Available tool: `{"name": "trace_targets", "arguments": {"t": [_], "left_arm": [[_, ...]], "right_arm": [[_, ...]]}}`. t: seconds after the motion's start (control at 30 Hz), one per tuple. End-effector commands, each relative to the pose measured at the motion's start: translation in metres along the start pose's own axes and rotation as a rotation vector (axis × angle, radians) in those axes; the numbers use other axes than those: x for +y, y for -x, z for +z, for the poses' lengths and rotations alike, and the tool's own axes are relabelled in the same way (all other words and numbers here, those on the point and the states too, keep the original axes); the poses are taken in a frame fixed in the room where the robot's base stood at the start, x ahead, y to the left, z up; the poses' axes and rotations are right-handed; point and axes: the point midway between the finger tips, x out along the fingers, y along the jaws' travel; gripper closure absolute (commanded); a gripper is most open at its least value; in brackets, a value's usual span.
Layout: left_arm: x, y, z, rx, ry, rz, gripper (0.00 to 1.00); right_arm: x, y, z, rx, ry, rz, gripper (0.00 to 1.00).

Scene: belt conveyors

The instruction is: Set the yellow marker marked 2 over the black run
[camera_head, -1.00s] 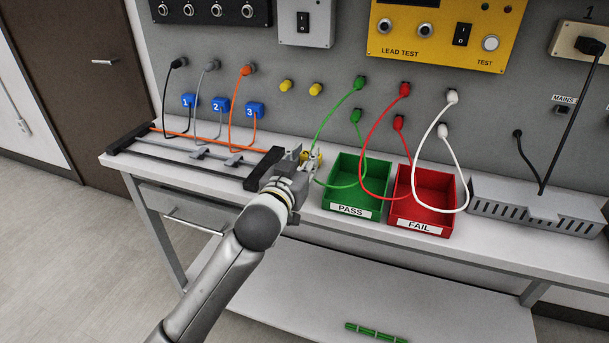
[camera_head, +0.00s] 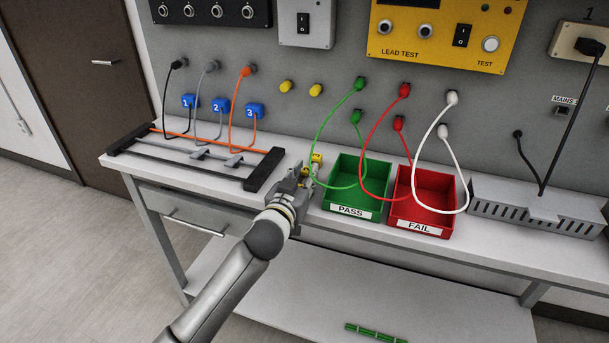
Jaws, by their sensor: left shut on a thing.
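My left gripper (camera_head: 307,174) is just left of the green PASS bin, shut on a small yellow piece (camera_head: 305,171) mostly hidden by its fingers. Another yellow piece (camera_head: 317,158) shows just beyond the fingertips, with dark marks too small to read. I cannot tell which carries a 2. On the bench at left, a low rack with black end bars (camera_head: 264,170) carries straight orange, dark and grey lines. A black lead (camera_head: 165,100) hangs from the wall to the blue block marked 1 (camera_head: 189,101). My right gripper is not in view.
A green PASS bin (camera_head: 350,211) and red FAIL bin (camera_head: 420,228) stand to the right, with looping green, red and white leads above. Grey and orange leads hang behind the rack to blocks 2 and 3. Two yellow wall knobs (camera_head: 286,87) sit above.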

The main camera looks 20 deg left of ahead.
Motion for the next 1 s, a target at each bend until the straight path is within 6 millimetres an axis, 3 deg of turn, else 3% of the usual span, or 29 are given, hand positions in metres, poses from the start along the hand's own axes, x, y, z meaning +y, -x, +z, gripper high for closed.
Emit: {"name": "trace_targets", "arguments": {"t": [0.07, 0.1, 0.23, 0.7, 1.0], "left_arm": [[0.0, 0.0, 0.005, -0.002, 0.001, 0.0, 0.88], [0.0, 0.0, 0.003, -0.002, 0.0, -0.001, 0.71], [0.0, 0.0, 0.003, -0.002, 0.0, 0.0, 0.54], [-0.001, 0.001, 0.004, 0.0, -0.003, -0.001, 0.54], [0.003, 0.044, 0.005, -0.005, 0.004, 0.0, 0.54]], "right_arm": [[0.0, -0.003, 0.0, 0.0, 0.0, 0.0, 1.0], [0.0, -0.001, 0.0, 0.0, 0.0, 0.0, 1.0], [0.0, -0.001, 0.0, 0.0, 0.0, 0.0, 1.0], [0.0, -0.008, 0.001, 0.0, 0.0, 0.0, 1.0], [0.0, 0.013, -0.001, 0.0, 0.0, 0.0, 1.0]]}}
